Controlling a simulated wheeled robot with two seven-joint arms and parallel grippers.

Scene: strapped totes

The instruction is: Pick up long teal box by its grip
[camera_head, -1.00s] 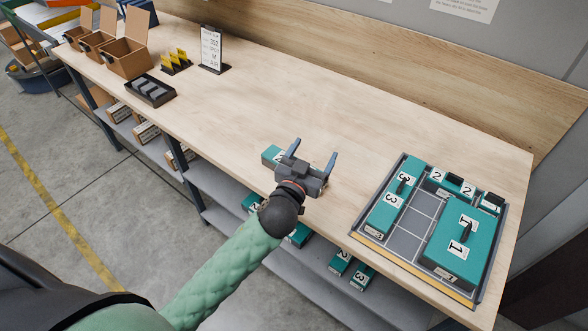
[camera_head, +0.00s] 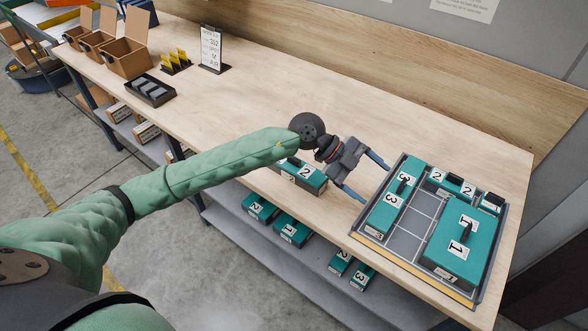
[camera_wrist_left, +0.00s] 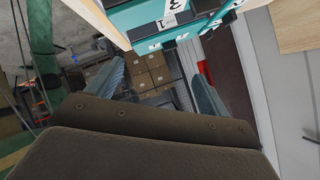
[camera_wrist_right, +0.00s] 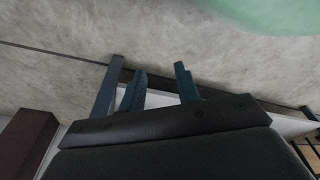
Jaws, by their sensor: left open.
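A long, narrow teal box labelled 3 (camera_head: 383,214) lies along the left side of a grey tray (camera_head: 410,229), with a dark grip on top.
The tray also holds a large teal box labelled 1 (camera_head: 457,253) and smaller teal boxes (camera_head: 450,184) at its back, with bare cells in the middle. More teal boxes (camera_head: 292,229) sit on the lower shelf.

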